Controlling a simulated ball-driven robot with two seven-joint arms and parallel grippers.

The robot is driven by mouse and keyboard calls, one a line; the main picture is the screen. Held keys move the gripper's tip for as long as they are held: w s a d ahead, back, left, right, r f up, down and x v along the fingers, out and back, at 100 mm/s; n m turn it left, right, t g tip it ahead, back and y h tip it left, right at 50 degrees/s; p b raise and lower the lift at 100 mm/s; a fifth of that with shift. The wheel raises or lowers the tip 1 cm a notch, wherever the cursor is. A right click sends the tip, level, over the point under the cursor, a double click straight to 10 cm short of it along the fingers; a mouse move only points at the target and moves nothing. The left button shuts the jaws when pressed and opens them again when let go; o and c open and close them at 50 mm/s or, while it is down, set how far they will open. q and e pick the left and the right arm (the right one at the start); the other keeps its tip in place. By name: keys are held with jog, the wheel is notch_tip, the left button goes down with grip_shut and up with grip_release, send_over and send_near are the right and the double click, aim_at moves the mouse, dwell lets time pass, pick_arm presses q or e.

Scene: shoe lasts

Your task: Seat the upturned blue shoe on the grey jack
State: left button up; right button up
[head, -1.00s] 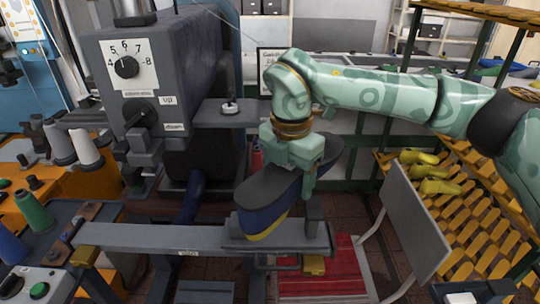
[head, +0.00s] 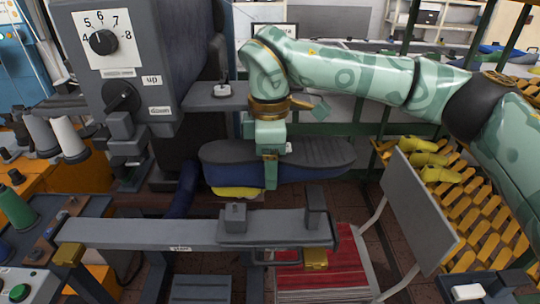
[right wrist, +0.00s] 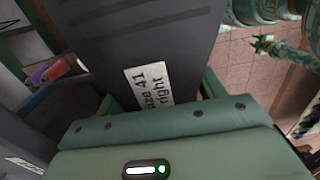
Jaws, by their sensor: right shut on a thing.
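The blue shoe (head: 312,173) is upturned, its dark grey sole on top and a yellow part showing below its left end. It lies lengthwise across the head view, roughly level. My right gripper (head: 270,172) is shut on the shoe near its middle, one finger down its near side. The right wrist view shows the sole (right wrist: 135,40) close up, with a label reading size 41 right. The grey jack (head: 200,231) is a bar with a low block and a taller post. The shoe appears above or behind it, apart from it. My left gripper does not show.
A grey machine (head: 150,45) with a dial stands at the left, its ledge (head: 213,97) reaching towards my right arm. A grey panel (head: 425,210) and a rack (head: 470,215) of yellow lasts stand at the right. A red mat (head: 315,272) lies below the jack.

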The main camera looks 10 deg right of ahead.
jog(key=shift+f+b, duration=1.2)
jog(key=shift+f, duration=2.05)
jog(key=o, duration=1.7)
jog(key=shift+s, duration=0.1)
jog(key=shift+o, duration=0.2)
notch_tip(320, 180, up, 16)
jog(key=p, duration=0.2)
jog(key=shift+a+r+p, duration=0.1)
jog(key=shift+r+p, duration=0.1)
jog(key=shift+p, duration=0.2)
jog(key=shift+f, duration=0.1)
